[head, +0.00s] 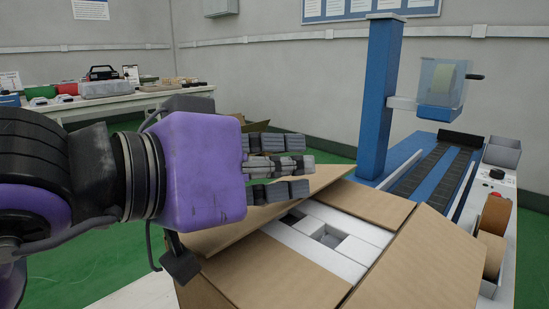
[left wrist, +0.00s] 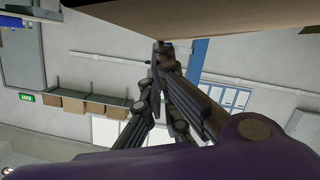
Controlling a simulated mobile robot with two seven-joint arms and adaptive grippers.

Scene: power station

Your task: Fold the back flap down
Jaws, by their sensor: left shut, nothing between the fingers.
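An open cardboard box (head: 270,277) stands at the lower middle of the head view. White packing pieces and a dark square gap show inside it. My left gripper (head: 300,165) comes in from the left, shut and empty, above the far left side of the box. A tilted cardboard flap (head: 325,182) lies behind and below its fingers and is partly hidden by them. Another flap (head: 372,203) lies at the far right side, and a wide flap (head: 430,262) slopes outward at the right. In the left wrist view, cardboard (left wrist: 200,14) fills the top edge, close to the fingertips (left wrist: 163,62). Contact cannot be told.
A blue post (head: 382,100) with a tape head (head: 443,85) rises behind the box. A dark roller conveyor (head: 440,165) runs beside it, with brown tape rolls (head: 495,230) at the right. A table with goods (head: 110,100) stands at the back left.

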